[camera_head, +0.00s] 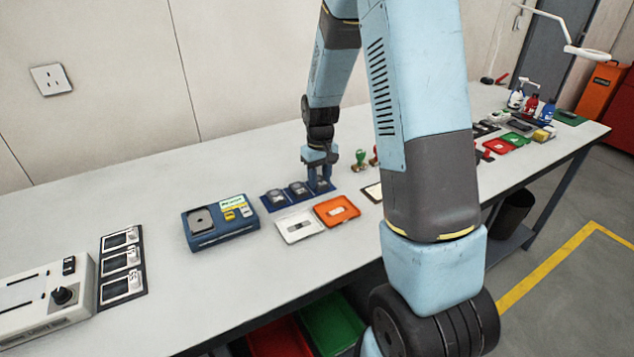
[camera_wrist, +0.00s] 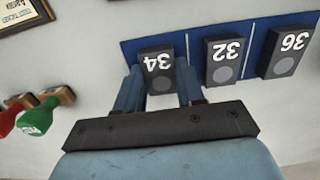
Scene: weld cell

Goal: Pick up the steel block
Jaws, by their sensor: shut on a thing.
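Three dark grey blocks with white number labels are at a blue mat (camera_wrist: 196,42) in the wrist view. They are the block marked 34 (camera_wrist: 160,82), the block marked 32 (camera_wrist: 222,72) and the block marked 36 (camera_wrist: 283,66). My gripper (camera_wrist: 158,72) has its two blue fingers on either side of the block marked 34 and is shut on it. In the head view my gripper (camera_head: 320,178) points down at the right end of the blue mat (camera_head: 290,206). I cannot tell whether the held block touches the mat.
Stamps with green (camera_head: 360,157) and red handles stand just right of my gripper. A blue device (camera_head: 205,240) stands to the left. The table behind the mat is clear.

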